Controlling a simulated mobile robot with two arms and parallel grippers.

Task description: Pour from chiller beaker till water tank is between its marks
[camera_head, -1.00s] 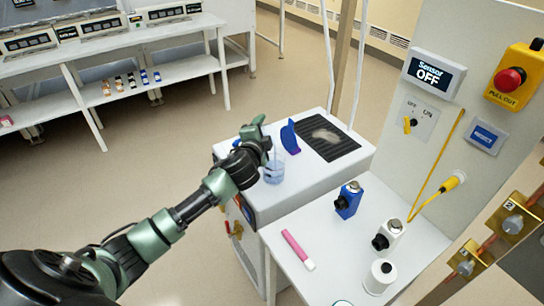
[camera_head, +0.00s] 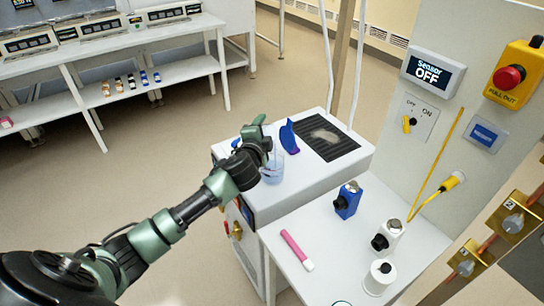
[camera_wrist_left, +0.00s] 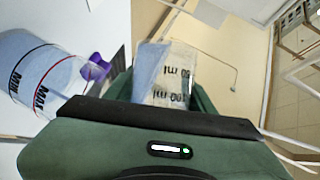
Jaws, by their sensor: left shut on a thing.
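My left gripper (camera_head: 258,137) is shut on a clear beaker and holds it above the white chiller (camera_head: 310,188). In the left wrist view the beaker (camera_wrist_left: 180,85) has ml marks, sits between the fingers and lies tilted, with bluish water along one side. In the head view it is mostly hidden by the gripper. The clear water tank (camera_head: 273,172) stands on the chiller, just below the gripper. My right gripper is not in view.
A blue-purple part (camera_head: 289,136) stands near the tank, before a dark grate (camera_head: 325,138). A white side table (camera_head: 330,240) holds a blue bottle (camera_head: 347,202), white containers and a pink marker (camera_head: 297,250). A panel (camera_head: 435,72) reads "Sensor OFF".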

